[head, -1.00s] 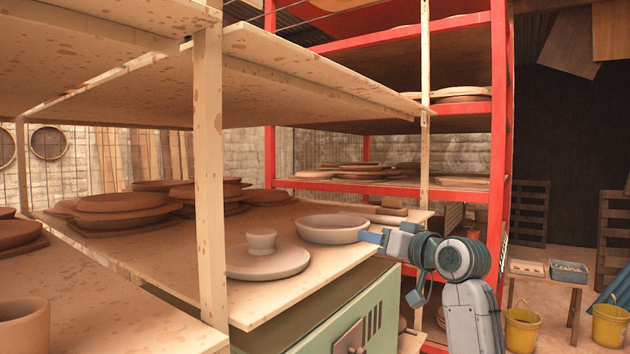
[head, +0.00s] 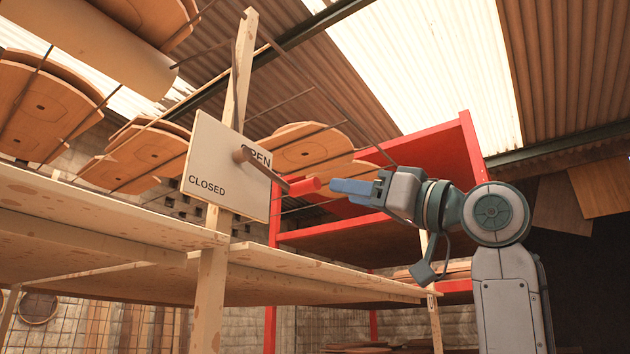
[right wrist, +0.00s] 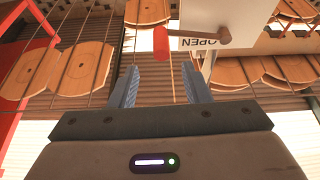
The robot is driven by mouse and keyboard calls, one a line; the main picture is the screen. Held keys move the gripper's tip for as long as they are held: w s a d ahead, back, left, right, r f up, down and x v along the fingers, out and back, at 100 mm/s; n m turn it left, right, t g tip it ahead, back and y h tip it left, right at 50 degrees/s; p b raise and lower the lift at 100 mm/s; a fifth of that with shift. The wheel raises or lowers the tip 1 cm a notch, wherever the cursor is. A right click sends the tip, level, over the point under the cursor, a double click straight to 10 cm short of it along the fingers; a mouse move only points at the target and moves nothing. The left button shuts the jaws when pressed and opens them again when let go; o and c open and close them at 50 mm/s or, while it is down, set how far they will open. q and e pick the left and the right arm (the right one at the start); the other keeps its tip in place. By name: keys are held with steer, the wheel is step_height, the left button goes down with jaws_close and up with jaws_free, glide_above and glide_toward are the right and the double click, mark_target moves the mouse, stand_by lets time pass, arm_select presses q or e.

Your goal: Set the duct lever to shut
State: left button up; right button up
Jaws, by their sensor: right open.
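The duct lever (head: 268,173) is a brown bar on a white sign board (head: 205,163). The board reads OPEN at upper right and CLOSED at lower left. The bar runs from its pivot rightward and slightly down, under the word OPEN, past the board's right edge to a red grip (head: 303,187). In the right wrist view, the red grip (right wrist: 161,43) is ahead of the gap between the fingers. My right gripper (head: 334,187) is open and empty, just right of the grip and seemingly apart from it. My left gripper is out of view.
The board is fixed to a pale wooden post (head: 212,280) of a shelf rack. A wooden shelf (head: 315,265) lies below the lever. Thin rods holding round-ended boards (head: 35,95) run overhead. A red rack (head: 468,150) stands behind my right arm.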

mark_target(321, 185)
steer(key=p+x, duration=0.2)
steer(key=x, duration=0.2)
steer(key=p+x, duration=0.2)
steer(key=x, duration=0.1)
steer(key=shift+a+r, duration=0.25)
steer(key=shift+a, duration=0.15)
steer(key=shift+w+a, duration=0.2)
steer(key=shift+w, duration=0.15)
jaws_close()
